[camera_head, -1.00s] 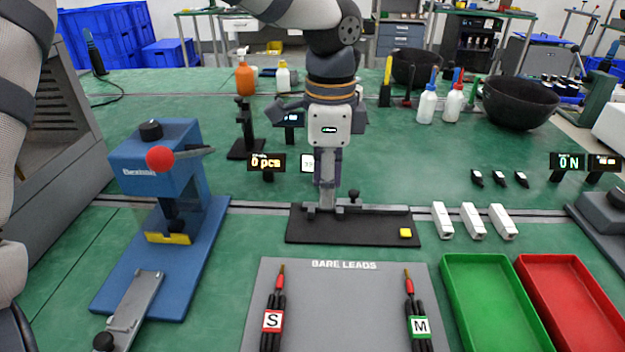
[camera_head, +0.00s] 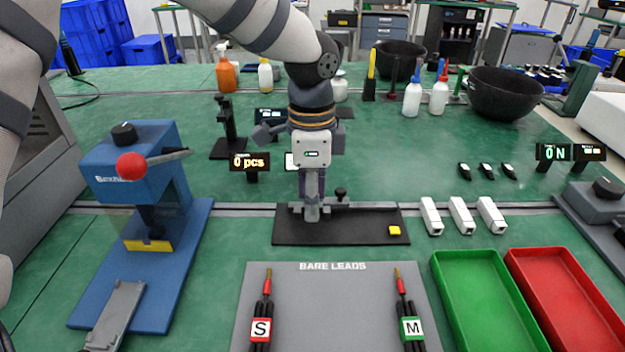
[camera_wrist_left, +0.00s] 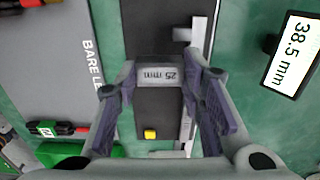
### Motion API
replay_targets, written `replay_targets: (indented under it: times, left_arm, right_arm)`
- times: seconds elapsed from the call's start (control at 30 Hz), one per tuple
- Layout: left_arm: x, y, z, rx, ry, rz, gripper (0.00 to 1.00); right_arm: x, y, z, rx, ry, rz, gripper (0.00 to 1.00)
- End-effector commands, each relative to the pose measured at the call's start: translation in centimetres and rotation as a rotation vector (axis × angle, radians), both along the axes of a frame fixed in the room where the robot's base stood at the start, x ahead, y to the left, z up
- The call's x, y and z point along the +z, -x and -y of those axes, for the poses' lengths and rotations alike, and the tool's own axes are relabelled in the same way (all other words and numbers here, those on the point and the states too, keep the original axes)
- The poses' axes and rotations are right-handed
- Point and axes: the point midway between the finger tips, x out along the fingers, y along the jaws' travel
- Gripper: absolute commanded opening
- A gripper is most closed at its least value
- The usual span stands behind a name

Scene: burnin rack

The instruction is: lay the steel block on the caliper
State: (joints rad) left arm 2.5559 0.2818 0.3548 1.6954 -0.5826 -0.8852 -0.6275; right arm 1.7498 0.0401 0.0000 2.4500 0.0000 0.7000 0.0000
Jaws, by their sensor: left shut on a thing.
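My left gripper (camera_head: 312,192) is above the left part of the caliper in the head view, fingers pointing down. It is shut on the grey steel block (camera_head: 312,211). In the left wrist view the block (camera_wrist_left: 160,75), marked "25 mm", sits between the two fingers (camera_wrist_left: 160,88). The caliper has a black base plate (camera_head: 345,230) with a grey rail (camera_head: 370,207), a black knob and a yellow square. Its rail (camera_wrist_left: 201,35) shows beside the block in the wrist view. I cannot tell whether the block touches the caliper. My right gripper is not in view.
A display (camera_wrist_left: 291,55) reads 38.5 mm. A blue press (camera_head: 140,190) stands to the left. A grey "BARE LEADS" mat (camera_head: 335,300) lies in front. White blocks (camera_head: 461,215), a green tray (camera_head: 470,258) and a red tray (camera_head: 600,335) are to the right.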

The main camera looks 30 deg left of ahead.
Motion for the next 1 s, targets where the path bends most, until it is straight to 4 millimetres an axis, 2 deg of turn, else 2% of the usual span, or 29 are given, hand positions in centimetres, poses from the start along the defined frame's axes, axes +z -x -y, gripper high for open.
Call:
replay_targets:
  times: [0.23, 1.0]
  left_arm:
    - [-1.18, 0.01, 0.02, -0.001, 0.0, 0.001, 0.03]
    - [-1.09, -0.01, 0.01, -0.001, 0.0, 0.004, 0.03]
  right_arm:
    - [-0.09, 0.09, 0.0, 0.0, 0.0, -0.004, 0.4]
    - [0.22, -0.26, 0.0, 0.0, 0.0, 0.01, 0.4]
